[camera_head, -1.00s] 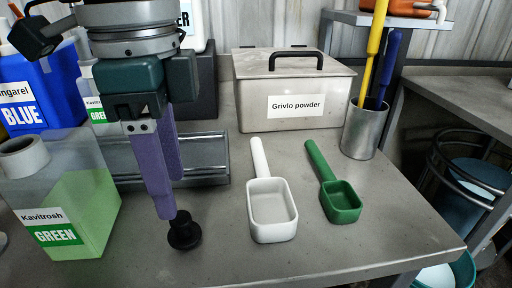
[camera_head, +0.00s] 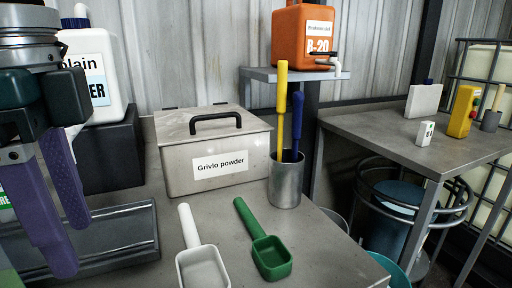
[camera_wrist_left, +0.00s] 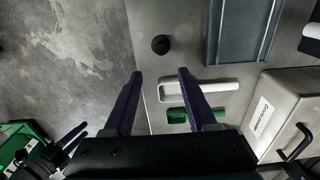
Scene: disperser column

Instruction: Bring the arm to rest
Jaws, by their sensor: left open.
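My left gripper (camera_head: 68,243) is at the left edge of the head view, fingers pointing down over the bench beside a grey metal tray (camera_head: 120,262). Its two purple fingers are apart with nothing between them, as the left wrist view also shows (camera_wrist_left: 160,74). In the left wrist view, a small round black cap (camera_wrist_left: 161,44) lies on the bench beyond the fingertips, apart from them.
A white scoop (camera_head: 202,262) and a green scoop (camera_head: 270,256) lie before the Grivlo powder box (camera_head: 210,160). A metal cup (camera_head: 286,183) holds yellow and blue tools. A white jug (camera_head: 97,80) stands behind the gripper. A second table (camera_head: 400,125) is at right.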

